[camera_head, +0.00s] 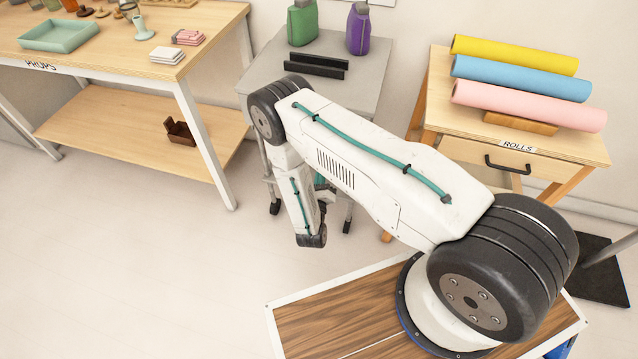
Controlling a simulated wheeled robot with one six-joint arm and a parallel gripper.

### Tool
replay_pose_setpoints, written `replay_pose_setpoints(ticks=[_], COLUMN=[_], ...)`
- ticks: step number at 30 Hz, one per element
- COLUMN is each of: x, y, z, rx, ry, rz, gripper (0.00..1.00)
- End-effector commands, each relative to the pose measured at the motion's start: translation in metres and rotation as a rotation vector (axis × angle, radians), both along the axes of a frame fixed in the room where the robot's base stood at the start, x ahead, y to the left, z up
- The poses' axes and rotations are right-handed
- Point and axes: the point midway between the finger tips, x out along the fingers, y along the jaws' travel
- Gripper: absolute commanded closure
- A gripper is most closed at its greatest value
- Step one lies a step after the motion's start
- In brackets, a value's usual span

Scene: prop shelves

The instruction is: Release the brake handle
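I cannot pick out a brake handle in the head view. A grey wheeled cart (262,70) stands at the back centre on dark casters (275,207); my arm hides much of its front and lower part. A bit of teal shows beside my forearm, too covered to identify. My white arm reaches over from the lower right and its forearm hangs down in front of the cart. The forearm ends in a dark joint above the floor. My gripper's fingers are not visible.
The cart top holds a green bottle (302,22), a purple bottle (358,30) and a black slotted block (316,65). A props table (110,68) stands left. A wooden rolls table (560,150) with a black drawer handle (507,165) stands right. Floor at left is clear.

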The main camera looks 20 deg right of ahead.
Motion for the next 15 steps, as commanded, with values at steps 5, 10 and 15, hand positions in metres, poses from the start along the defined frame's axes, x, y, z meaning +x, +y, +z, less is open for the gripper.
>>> replay_pose_setpoints(ticks=[5, 10, 15], x=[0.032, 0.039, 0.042], y=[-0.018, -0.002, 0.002], z=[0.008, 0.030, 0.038], rx=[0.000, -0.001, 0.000], ry=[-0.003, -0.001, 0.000], rz=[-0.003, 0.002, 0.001], gripper=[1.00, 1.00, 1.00])
